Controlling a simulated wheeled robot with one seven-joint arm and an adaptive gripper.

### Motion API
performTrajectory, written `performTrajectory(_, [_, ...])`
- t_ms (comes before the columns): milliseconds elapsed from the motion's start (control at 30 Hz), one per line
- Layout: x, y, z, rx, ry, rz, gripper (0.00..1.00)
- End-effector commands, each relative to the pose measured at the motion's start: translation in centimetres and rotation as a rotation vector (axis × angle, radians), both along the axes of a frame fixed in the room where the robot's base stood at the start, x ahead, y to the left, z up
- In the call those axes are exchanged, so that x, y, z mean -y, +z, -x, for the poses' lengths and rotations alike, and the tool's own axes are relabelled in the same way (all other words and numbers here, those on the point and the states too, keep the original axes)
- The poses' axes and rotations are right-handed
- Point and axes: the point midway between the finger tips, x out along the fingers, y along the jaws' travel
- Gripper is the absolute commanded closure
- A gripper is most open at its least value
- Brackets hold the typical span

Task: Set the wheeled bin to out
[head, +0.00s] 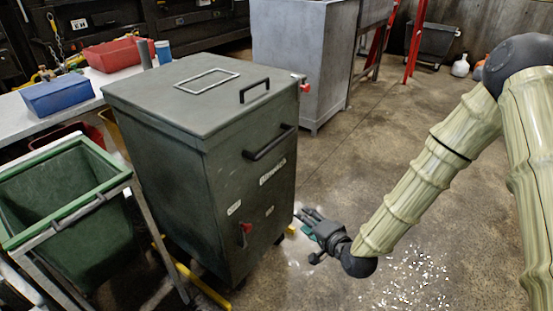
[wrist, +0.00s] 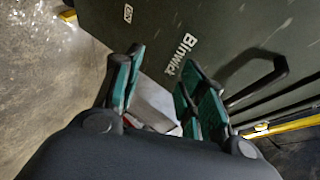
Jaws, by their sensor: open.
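The wheeled bin (head: 238,190) is a dark grey-green box with a flat lid and a "Binwick" label on the face towards me. It stands upright between yellow floor rails. My gripper (head: 310,228) is low beside the bin's right edge, open. In the wrist view, the fingers of my gripper (wrist: 160,88) are apart, with the bin's labelled face (wrist: 225,30) beyond. A pale and reddish shape shows partly between them; I cannot tell what it is.
A green tub (head: 75,185) in a metal frame stands left of the bin. Behind is a bench with a blue box (head: 57,95) and a red tray (head: 112,54). A grey metal cabinet (head: 295,65) stands behind right. The concrete floor (head: 400,130) at right is mostly clear, with scattered pale bits.

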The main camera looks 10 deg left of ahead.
Motion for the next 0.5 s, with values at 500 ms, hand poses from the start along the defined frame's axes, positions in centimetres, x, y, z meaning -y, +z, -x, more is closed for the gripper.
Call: performTrajectory(500, [-4.9, 14.1, -8.2, 0.242, 0.025, -0.573, 0.59])
